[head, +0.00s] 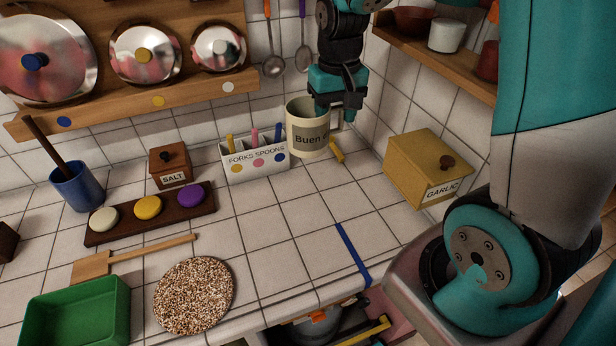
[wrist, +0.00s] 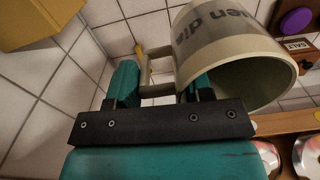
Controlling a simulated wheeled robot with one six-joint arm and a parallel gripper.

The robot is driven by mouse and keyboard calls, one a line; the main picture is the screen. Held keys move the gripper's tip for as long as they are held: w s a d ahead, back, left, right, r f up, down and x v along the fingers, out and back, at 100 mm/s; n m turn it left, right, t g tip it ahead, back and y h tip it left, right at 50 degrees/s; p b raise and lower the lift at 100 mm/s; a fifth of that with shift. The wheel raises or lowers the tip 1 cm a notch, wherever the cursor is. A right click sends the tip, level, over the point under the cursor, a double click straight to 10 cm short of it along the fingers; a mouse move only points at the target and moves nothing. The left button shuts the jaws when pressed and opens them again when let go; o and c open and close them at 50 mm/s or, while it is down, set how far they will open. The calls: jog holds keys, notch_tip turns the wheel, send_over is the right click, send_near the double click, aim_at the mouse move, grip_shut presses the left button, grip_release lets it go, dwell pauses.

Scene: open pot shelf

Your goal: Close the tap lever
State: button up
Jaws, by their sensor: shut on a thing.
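My gripper (head: 338,112) is shut on the handle of a cream mug (head: 308,140) with dark lettering. The mug is upright and appears held above the counter, near the back corner. In the wrist view the mug (wrist: 225,60) is at the upper right, and its handle (wrist: 158,66) lies between the fingers of my gripper (wrist: 160,85). No tap lever can be made out in either view. A small yellow piece (head: 337,152) shows beside the mug, partly hidden; I cannot tell what it is.
A white forks-and-spoons holder (head: 255,163) stands left of the mug, a yellow garlic box (head: 425,168) to the right. A salt box (head: 170,168), blue pot (head: 77,188), speckled round mat (head: 194,295) and green tray (head: 80,315) stand leftward. The middle counter is clear around a blue strip (head: 353,255).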

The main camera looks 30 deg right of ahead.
notch_tip(320, 180, down, 19)
jog(key=shift+d+f+p, duration=0.1)
jog(key=shift+f+p, duration=0.1)
jog(key=shift+p, duration=1.05)
jog(key=shift+f, duration=0.2)
jog(key=o, duration=1.2)
jog(key=shift+r, duration=0.1)
